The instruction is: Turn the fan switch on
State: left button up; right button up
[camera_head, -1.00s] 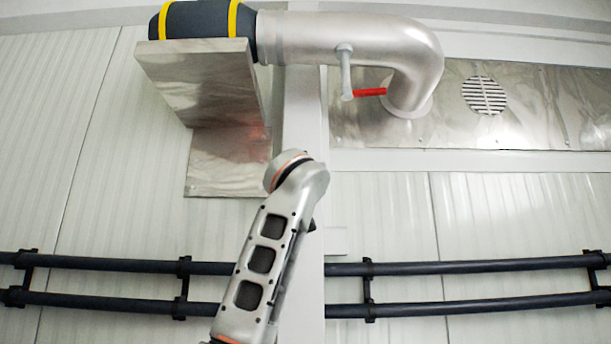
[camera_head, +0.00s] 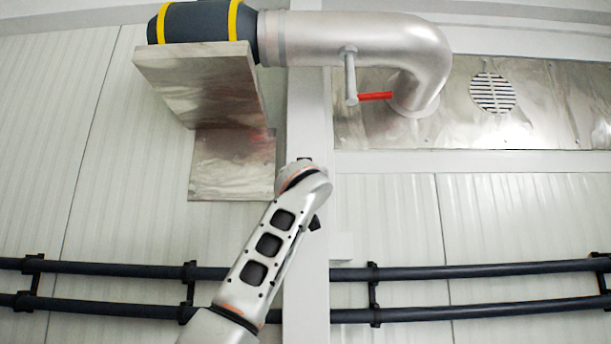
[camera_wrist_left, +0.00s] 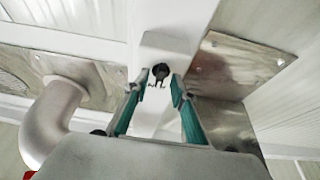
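The fan switch (camera_wrist_left: 160,72) is a small black knob on the white column in the left wrist view. My left gripper (camera_wrist_left: 160,84) has two teal-lined fingers standing apart, with the switch showing between and just beyond their tips. I cannot tell whether they touch it. In the head view my left arm reaches up in front of the column, and its fingers are hidden or too small to make out. The fan (camera_head: 200,22) is a dark cylinder with yellow bands at the upper left. My right gripper is in neither view.
A silver duct (camera_head: 350,38) bends into the wall and carries a red-tipped lever (camera_head: 375,96). A metal bracket (camera_head: 200,85) supports the fan. Dark pipes (camera_head: 470,271) cross the wall low down. A round vent (camera_head: 492,93) is at the right.

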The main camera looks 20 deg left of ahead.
pick_arm(q)
grip_shut()
jog(key=shift+m, duration=0.3)
jog(key=m+g+h, duration=0.1)
jog(key=m+h, duration=0.1)
jog(key=m, duration=0.5)
jog(key=m+g+h, duration=0.1)
jog(key=m+h, duration=0.2)
jog(key=m, duration=0.4)
jog(key=m+g+h, duration=0.1)
jog(key=m+h, duration=0.2)
jog(key=m, duration=0.4)
jog(key=shift+s+a+r, duration=0.1)
jog(key=shift+a+r, duration=0.15)
jog(key=shift+r, duration=0.05)
jog(key=shift+m+g, duration=0.3)
jog(key=shift+m, duration=0.2)
grip_release()
